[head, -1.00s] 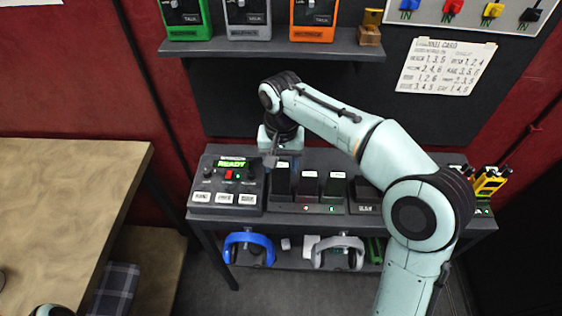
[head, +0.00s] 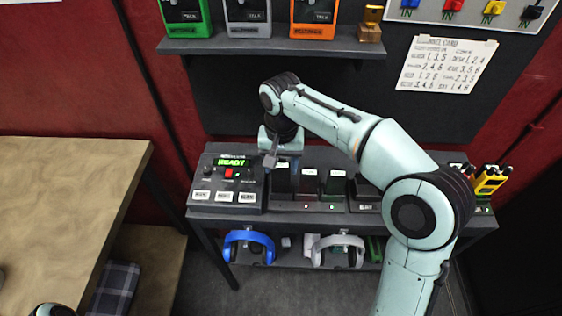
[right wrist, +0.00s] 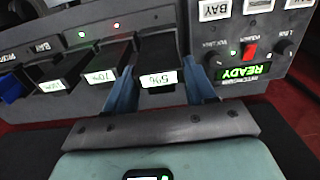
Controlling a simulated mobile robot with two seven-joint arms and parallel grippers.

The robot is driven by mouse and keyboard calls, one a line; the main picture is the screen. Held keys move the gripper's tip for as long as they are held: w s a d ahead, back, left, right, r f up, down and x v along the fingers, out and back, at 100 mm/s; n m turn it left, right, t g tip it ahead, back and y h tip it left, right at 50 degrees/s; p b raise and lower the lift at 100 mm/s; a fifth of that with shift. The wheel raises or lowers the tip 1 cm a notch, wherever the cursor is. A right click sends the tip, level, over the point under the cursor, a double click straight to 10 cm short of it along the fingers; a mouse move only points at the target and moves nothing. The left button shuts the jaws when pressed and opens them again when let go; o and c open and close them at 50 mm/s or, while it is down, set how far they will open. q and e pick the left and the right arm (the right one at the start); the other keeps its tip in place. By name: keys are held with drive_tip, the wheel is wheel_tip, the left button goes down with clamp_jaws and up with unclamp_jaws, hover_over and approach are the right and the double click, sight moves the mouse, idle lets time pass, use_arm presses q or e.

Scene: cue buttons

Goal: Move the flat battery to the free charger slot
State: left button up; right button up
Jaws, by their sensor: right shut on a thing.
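A dark battery labelled 5% (right wrist: 158,62) sits between the two blue fingers of my right gripper (right wrist: 161,82) in the right wrist view. The gripper is shut on it. In the head view this battery (head: 282,181) is the leftmost in the dark charger (head: 318,207), with my right gripper (head: 284,161) at its top. I cannot tell whether it is fully seated. A battery labelled 70% (right wrist: 98,66) stands beside it, then one with a higher reading (right wrist: 55,80). A red and a green light show on the charger. My left gripper is out of view.
A control box reading READY (head: 232,172) stands left of the charger. Blue headphones (head: 249,245) and grey headphones (head: 338,249) are on the shelf below. A shelf (head: 270,46) with coloured devices is above. A wooden table (head: 70,205) is at left.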

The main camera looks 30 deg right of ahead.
drive_tip(key=shift+f+b, duration=0.55)
drive_tip(key=shift+f, duration=0.5)
drive_tip(key=o, duration=1.5)
